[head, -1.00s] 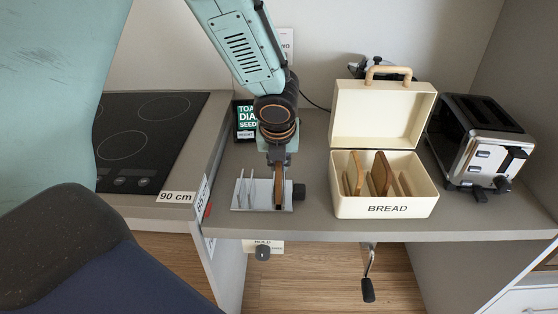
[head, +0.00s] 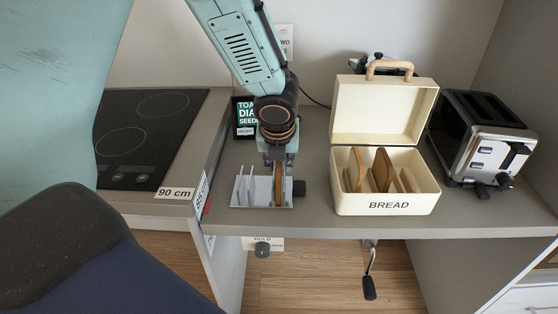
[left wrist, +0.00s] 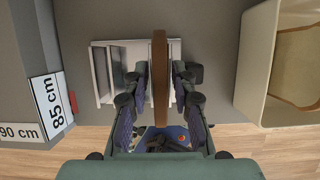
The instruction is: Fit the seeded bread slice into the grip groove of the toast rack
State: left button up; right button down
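The toast rack (head: 240,198) is a light grey plate with upright dividers near the counter's front; it also shows in the left wrist view (left wrist: 103,75). A brown bread slice (head: 278,187) stands upright and edge-on at the rack's right side, beside the black knob (head: 299,188). In the left wrist view the slice (left wrist: 160,80) is between my left gripper's fingers (left wrist: 160,78), with a narrow gap on each side. My left gripper (head: 278,160) is open around the slice's top. The slice's lower edge in the groove is hard to see. My right gripper is not in view.
A cream bread box (head: 385,205) with its lid raised holds several slices to the right. A toaster (head: 488,140) stands at the far right. A dark seeded-toast sign (head: 244,115) is behind. A crank (head: 370,270) and a knob (head: 262,250) are below the counter edge.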

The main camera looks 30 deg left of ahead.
pick_arm(q)
jog(key=shift+o, duration=0.8)
jog(key=shift+r, duration=0.1)
jog(key=shift+d+r, duration=0.1)
jog(key=shift+r, duration=0.25)
jog(key=v, duration=1)
jog(key=shift+s, duration=0.15)
jog(key=shift+s+d+r, duration=0.2)
jog(key=shift+s+r, duration=0.1)
jog(key=shift+r, duration=0.25)
